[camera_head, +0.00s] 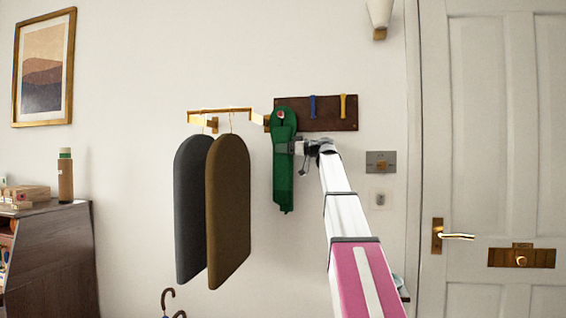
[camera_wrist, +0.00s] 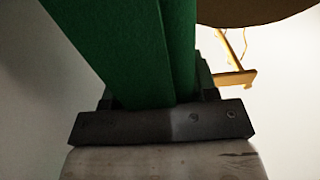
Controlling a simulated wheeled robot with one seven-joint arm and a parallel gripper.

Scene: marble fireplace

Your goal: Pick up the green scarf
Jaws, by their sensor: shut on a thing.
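The green scarf (camera_head: 284,180) hangs long and narrow against the white wall, at the left end of a dark wooden hook board. Its looped top lies over a hook at the board's left edge, where a small pinkish-white spot shows. My gripper (camera_head: 284,147) is at the scarf's upper part, coming from the right, and is shut on it. In the wrist view the green scarf (camera_wrist: 120,45) fills the space between the fingers and runs up out of the frame. The fingertips are mostly hidden by the cloth.
The hook board (camera_head: 327,121) has a blue hook (camera_head: 312,106) and a yellow hook (camera_head: 343,106). Left of the scarf, a grey garment shape (camera_head: 190,215) and a brown one (camera_head: 229,210) hang from a brass rail (camera_head: 222,110). A door (camera_head: 490,120) is at right, a cabinet (camera_head: 50,265) at left.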

